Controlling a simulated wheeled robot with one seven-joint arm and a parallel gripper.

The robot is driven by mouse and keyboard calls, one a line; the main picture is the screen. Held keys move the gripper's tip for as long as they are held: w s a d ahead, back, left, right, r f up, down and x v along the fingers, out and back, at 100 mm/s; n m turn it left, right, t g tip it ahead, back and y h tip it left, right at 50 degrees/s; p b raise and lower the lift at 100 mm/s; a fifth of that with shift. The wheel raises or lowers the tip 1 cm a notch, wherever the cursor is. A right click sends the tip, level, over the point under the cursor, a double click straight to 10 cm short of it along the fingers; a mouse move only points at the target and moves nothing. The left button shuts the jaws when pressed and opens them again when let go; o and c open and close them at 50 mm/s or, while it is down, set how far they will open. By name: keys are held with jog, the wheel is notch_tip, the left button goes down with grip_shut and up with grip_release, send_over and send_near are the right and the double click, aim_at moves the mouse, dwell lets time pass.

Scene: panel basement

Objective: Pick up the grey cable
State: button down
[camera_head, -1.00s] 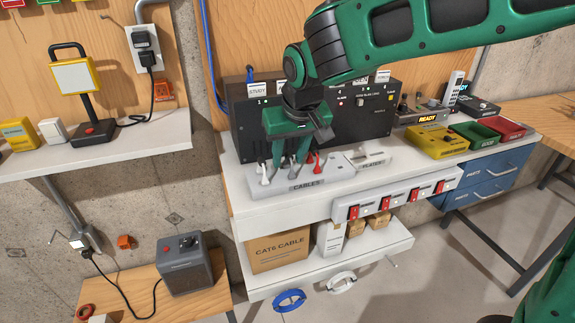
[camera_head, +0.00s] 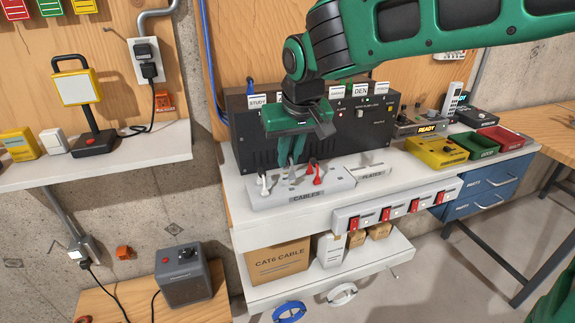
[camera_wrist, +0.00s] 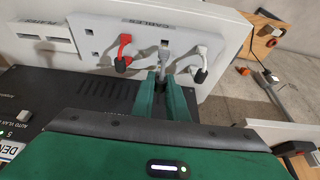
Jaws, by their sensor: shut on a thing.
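The grey cable (camera_wrist: 163,59) is between the fingertips of my gripper (camera_head: 291,158), which is shut on it. The gripper points down over the light grey holder marked CABLES (camera_head: 333,184). In the wrist view my gripper (camera_wrist: 164,82) hides the lower part of the grey cable. I cannot tell whether its plug is fully clear of the holder. A red cable (camera_head: 316,172) stands on one side of it in the holder and a white cable (camera_head: 264,186) on the other. Both also show in the wrist view, red (camera_wrist: 123,50) and white (camera_wrist: 200,60).
A dark panel box with label cards (camera_head: 375,130) stands close behind the gripper. A PLATES holder (camera_head: 371,171) is to the right. A yellow box (camera_head: 436,152), a green bin (camera_head: 474,145) and a red bin (camera_head: 503,138) stand further right. Red switches (camera_head: 367,221) line the bench front.

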jog(key=s+a+r, duration=0.6)
jog(key=s+r, duration=0.2)
jog(key=s, duration=0.2)
jog(key=shift+f, duration=0.1)
dwell(0.4)
